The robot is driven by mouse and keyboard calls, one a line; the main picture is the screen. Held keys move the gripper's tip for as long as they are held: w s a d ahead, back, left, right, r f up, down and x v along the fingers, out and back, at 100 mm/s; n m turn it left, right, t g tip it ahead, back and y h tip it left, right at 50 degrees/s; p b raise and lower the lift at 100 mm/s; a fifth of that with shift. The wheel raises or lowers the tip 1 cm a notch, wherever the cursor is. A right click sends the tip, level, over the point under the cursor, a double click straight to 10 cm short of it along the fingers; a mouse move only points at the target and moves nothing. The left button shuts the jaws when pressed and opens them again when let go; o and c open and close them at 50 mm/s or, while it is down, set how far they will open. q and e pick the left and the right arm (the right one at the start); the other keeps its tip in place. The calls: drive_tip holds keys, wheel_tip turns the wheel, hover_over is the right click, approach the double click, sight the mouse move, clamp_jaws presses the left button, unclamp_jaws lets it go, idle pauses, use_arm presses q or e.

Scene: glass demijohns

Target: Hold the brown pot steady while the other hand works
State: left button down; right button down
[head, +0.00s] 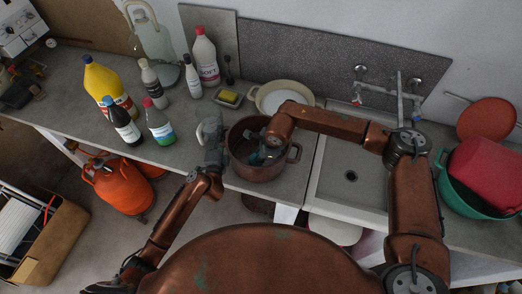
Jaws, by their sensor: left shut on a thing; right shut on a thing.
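The brown pot (258,174) stands on the counter just left of the sink, with a loop handle showing on its right side. My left gripper (220,150) is at the pot's left side and is shut on it; the exact place of contact is hard to make out. My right gripper (264,152) reaches down into the pot from above. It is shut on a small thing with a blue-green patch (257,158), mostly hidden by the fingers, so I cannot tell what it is.
Several bottles (160,122) and a glass demijohn (158,48) stand on the left. A yellow sponge (229,97) and a cream bowl (257,92) with a white plate lie behind the pot. The sink (350,205) is right; a green basin (462,200) holds a red tub.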

drive_tip(key=shift+s, duration=0.25)
drive_tip(key=shift+w, duration=3.1)
drive_tip(key=shift+s+d, duration=0.15)
drive_tip(key=shift+s, duration=1.85)
wheel_tip(320, 180, up, 17)
drive_tip(key=shift+f, duration=0.15)
